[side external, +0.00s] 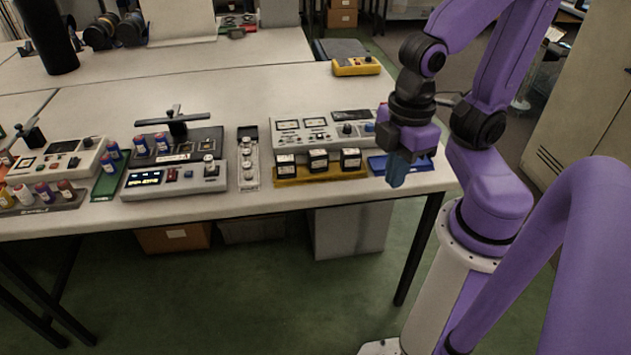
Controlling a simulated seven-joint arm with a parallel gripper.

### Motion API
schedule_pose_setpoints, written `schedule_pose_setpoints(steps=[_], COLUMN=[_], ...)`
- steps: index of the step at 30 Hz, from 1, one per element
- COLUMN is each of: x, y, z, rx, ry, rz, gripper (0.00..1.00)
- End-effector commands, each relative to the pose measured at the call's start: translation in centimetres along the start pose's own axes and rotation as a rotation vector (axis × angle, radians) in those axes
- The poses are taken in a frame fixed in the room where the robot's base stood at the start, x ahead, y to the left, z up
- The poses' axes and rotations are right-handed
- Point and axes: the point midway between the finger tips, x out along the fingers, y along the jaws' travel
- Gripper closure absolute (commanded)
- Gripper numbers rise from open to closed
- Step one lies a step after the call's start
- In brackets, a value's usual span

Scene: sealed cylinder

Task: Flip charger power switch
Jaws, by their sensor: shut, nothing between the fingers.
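A device that looks like the charger (175,183) stands near the front edge of the table. My gripper (397,184) has blue fingers pointing down. It is shut and empty at the table's front right, far to the right of this device.
A white meter unit (306,133) and a yellow tray (322,175) holding black-and-white boxes stand left of my gripper. A blue tray (377,166) lies beside it. Another white device (66,160) stands at the left.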

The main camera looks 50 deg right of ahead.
Motion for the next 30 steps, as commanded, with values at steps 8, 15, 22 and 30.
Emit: schedule_pose_setpoints(steps=[8,15,22,30], x=[-0.1,-0.1,0.0,0.3], y=[2.5,7.9,13.8,21.1], z=[-1.4,-3.0,-3.0,-0.8], rx=[0.125,0.356,0.579,0.841], ry=[0.007,0.024,0.037,0.054], rz=[0.004,0.014,0.027,0.047], gripper=[1.00,1.00,1.00,1.00])
